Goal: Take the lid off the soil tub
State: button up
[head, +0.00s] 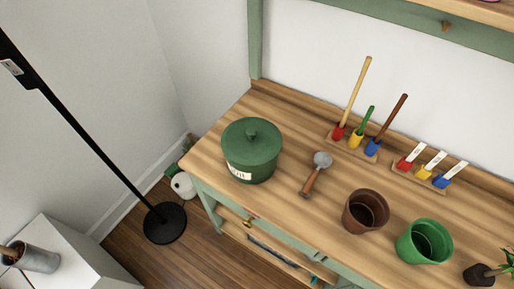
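The soil tub (257,172) is a round green tub with a white label on its front, standing upright near the left end of the wooden bench. Its green lid (252,143) sits on top and covers the opening, with a small round knob (252,133) in the middle. The inside of the tub is hidden. My gripper does not show in the head view.
A brown pot (365,211) and a green pot (425,241) stand further right. Coloured tool and label holders (355,145) line the back. A black lamp stand (165,222) is on the floor at left.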

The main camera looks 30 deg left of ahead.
aim_at(249, 141)
jog(key=u, duration=0.75)
